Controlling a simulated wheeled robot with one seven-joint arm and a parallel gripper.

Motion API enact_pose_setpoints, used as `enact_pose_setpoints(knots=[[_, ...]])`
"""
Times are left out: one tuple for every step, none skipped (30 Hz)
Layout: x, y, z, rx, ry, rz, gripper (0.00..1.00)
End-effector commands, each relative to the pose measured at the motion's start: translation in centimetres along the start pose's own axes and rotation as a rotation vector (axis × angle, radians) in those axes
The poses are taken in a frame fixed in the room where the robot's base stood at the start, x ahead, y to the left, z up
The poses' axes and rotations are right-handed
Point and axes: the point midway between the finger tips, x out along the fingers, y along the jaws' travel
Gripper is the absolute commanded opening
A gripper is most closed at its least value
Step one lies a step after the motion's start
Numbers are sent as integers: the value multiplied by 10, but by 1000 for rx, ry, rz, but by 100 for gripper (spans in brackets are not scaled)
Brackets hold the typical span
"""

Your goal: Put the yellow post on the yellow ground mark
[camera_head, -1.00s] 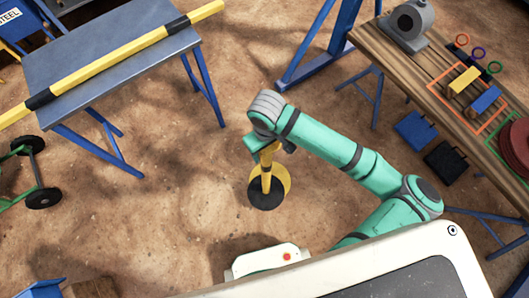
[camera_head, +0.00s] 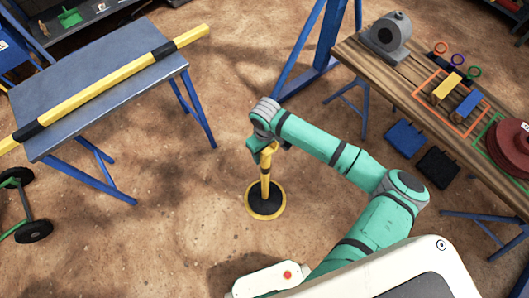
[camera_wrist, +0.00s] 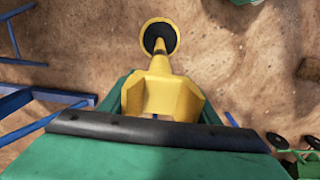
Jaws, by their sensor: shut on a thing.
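The yellow post (camera_head: 265,174) is upright with a round black base (camera_head: 265,201). The yellow ground mark (camera_head: 265,216) shows as a ring all around the base in the head view. In the wrist view, the post (camera_wrist: 160,64) runs away from me to its black base (camera_wrist: 154,36), and the yellow mark (camera_wrist: 174,42) rings it. My gripper (camera_head: 261,147) is shut on the top of the post; in the wrist view, the yellow top (camera_wrist: 163,95) fills the space between the green jaws. I cannot tell whether the base touches the ground.
A blue table (camera_head: 95,72) with a yellow-and-black bar (camera_head: 105,88) stands left. A wooden bench (camera_head: 372,68) with several items is at right, with a blue case (camera_head: 405,138) and a black case (camera_head: 438,167) on the floor beside it. The ground around the mark is clear.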

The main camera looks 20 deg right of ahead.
Motion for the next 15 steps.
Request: enact_pose_setpoints(knots=[[3, 3, -2, 1, 2, 1, 0], [6, 2, -2, 1, 3, 0, 0], [11, 2, -2, 1, 2, 0, 0], [14, 2, -2, 1, 2, -1, 0], [18, 1, -2, 1, 1, -1, 0], [23, 1, -2, 1, 1, -1, 0], [26, 1, -2, 1, 2, -1, 0], [28, 2, -2, 1, 2, -1, 0], [30, 2, -2, 0, 3, 0, 0], [31, 2, -2, 0, 3, 1, 0], [31, 2, -2, 0, 3, 1, 0], [31, 2, -2, 0, 3, 1, 0], [31, 2, -2, 0, 3, 1, 0], [31, 2, -2, 0, 3, 1, 0], [31, 2, -2, 0, 3, 1, 0]])
